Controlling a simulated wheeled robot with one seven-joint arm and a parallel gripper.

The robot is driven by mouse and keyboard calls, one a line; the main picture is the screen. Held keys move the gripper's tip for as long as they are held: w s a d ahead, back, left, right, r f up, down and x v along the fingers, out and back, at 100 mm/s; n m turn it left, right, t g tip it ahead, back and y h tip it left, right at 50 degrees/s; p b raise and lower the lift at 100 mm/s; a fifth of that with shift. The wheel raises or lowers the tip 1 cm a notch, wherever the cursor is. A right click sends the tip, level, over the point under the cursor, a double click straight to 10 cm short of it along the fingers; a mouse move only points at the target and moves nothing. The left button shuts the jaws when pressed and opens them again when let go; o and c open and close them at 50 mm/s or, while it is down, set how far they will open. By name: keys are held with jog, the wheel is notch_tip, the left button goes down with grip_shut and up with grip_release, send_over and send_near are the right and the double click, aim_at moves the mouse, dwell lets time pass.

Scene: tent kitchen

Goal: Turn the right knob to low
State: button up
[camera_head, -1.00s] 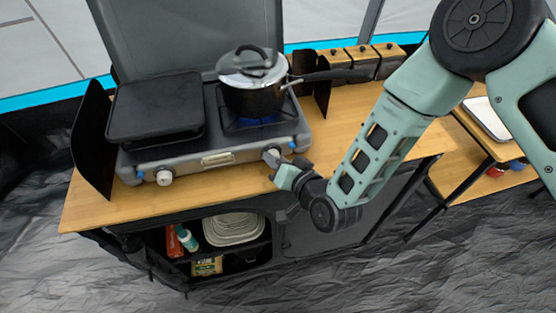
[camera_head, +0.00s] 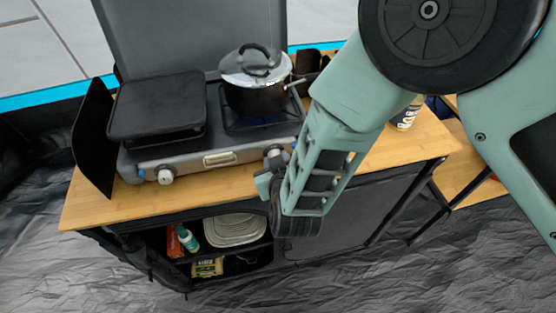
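My gripper (camera_head: 270,172) is at the stove's front edge, right at this knob. The wrist and arm come in from the right and hide much of it, so I cannot see whether the fingers are apart or closed. The knob's pointer is too small to read. A lidded pot (camera_head: 255,95) stands on the right burner. No clear flame shows beneath it.
The left knob (camera_head: 165,175) is at the stove's front left. A black griddle (camera_head: 157,105) covers the left burner. The wooden counter (camera_head: 110,205) has a bare strip before the stove. A can (camera_head: 405,115) stands behind my arm.

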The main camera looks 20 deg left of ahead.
jog(key=shift+s+f+n+t+h, duration=0.15)
jog(key=shift+n+t+h, duration=0.15)
jog(key=shift+n+h, duration=0.35)
jog(key=o, duration=0.7)
jog(key=b+v, duration=0.3)
jog(key=v, duration=1.4)
jog(key=shift+s, duration=0.15)
